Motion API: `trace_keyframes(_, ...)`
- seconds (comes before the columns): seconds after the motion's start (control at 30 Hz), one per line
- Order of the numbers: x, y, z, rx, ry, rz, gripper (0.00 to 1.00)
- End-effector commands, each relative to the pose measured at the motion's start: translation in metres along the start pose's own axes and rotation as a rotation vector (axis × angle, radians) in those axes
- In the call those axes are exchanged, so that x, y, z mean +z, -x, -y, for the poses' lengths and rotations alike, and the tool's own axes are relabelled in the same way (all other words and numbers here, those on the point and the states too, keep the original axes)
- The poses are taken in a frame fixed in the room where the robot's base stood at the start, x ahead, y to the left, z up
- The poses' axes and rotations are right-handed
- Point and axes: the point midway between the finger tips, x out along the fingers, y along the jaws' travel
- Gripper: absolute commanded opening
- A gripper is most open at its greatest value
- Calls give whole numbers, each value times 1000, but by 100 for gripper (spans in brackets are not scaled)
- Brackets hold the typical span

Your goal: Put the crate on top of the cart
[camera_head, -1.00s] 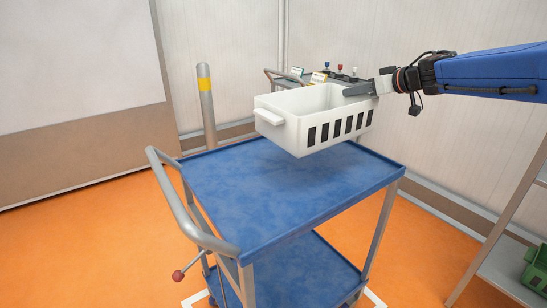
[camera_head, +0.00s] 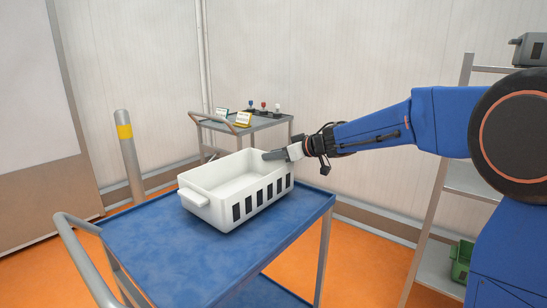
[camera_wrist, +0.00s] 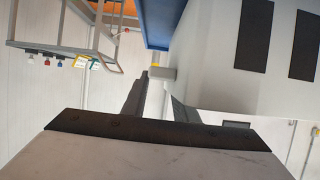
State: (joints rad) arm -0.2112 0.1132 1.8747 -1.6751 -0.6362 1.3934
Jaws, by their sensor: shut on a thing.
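The white crate (camera_head: 240,188) with dark slots along its side is over the blue top of the cart (camera_head: 150,262) in the head view. It looks level, and its underside is at or very near the cart top; I cannot tell whether it touches. My gripper (camera_head: 273,155) is shut on the crate's right end. In the wrist view the crate's white wall (camera_wrist: 215,60) fills the upper right, and my gripper's fingers (camera_wrist: 158,95) meet at its handle. The blue cart edge (camera_wrist: 158,22) shows at the top there.
A second grey cart (camera_head: 240,127) with small coloured items stands behind by the wall. A grey post (camera_head: 128,155) with a yellow band is at the left. A shelf rack (camera_head: 440,200) holding a green bin (camera_head: 461,260) is at the right. The front of the blue cart top is clear.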

Motion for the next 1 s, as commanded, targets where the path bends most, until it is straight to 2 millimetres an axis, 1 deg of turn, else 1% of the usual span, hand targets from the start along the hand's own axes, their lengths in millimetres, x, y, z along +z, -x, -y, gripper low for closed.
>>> trace_keyframes(0.1, 4, -2, 0, 0, 0, -1, 0)
trace_keyframes(0.4, 6, -2, 0, 1, 0, -1, 0)
trace_keyframes(0.43, 6, -3, 0, 1, 0, 0, 31)
trace_keyframes(0.5, 6, -3, 0, 1, 0, 0, 45)
trace_keyframes(0.83, 4, -2, 0, 1, 1, 0, 45)
trace_keyframes(0.93, 4, 6, 0, 2, 1, -1, 45)
trace_keyframes(1.0, 4, 15, -1, 3, 0, -1, 45)
